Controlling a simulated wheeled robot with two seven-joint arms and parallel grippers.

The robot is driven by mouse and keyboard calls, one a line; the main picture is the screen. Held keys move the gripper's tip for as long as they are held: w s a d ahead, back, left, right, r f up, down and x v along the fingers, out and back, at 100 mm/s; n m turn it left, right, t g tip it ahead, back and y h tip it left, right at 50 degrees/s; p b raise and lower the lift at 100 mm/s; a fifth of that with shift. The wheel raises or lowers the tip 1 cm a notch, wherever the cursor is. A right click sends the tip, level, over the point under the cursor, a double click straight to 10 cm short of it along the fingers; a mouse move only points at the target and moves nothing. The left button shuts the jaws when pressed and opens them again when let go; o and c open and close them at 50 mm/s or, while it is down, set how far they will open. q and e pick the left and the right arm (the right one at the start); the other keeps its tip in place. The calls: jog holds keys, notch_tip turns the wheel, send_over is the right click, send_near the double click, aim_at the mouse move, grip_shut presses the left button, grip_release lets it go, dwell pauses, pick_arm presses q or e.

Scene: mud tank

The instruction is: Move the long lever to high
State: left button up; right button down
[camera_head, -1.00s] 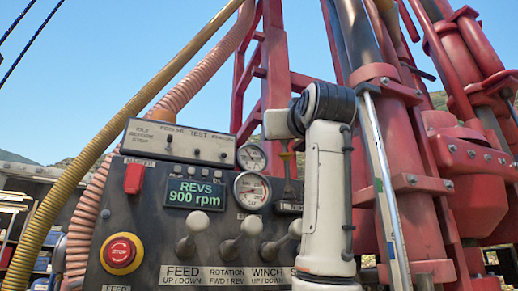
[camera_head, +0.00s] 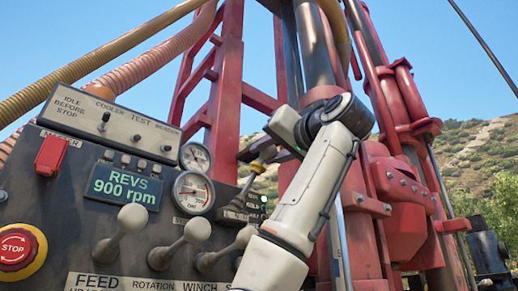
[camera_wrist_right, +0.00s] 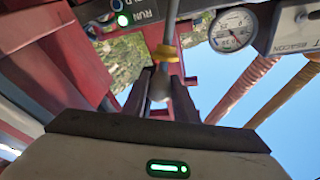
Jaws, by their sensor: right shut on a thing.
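The long lever (camera_head: 246,190) rises from a slotted housing on the right side of the control panel, with a yellow collar near its top. My right gripper (camera_head: 264,153) is at the lever's top end, shut on it; my arm partly hides it. In the right wrist view the lever's grey shaft (camera_wrist_right: 172,22) leads to the yellow collar and a rounded knob. My right gripper's two dark fingers (camera_wrist_right: 161,92) stand on either side of that knob. The position marking "high" is not readable. My left gripper is not in view.
Short round-knobbed levers (camera_head: 182,243) stand close to the left of my arm. Two gauges (camera_head: 193,192) and a display (camera_head: 124,187) reading 900 rpm sit on the panel. A red stop button (camera_head: 18,250) is at far left. Red mast steelwork (camera_head: 212,110) stands behind.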

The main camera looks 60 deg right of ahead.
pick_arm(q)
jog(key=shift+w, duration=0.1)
pick_arm(e)
jog(key=shift+s+d, duration=0.1)
jog(key=c, duration=1.4)
grip_release()
jog(key=shift+d, duration=0.1)
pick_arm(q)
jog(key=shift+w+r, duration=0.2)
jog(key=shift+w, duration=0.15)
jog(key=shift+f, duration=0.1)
pick_arm(e)
jog(key=shift+s+a+f, duration=0.15)
jog(key=shift+s+a, duration=0.1)
jog(key=shift+s, duration=0.05)
pick_arm(q)
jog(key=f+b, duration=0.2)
jog(key=b, duration=0.1)
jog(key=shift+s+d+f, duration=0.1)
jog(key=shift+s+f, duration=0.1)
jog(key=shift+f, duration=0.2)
pick_arm(e)
jog(key=v, duration=0.9)
jog(key=shift+s, duration=0.25)
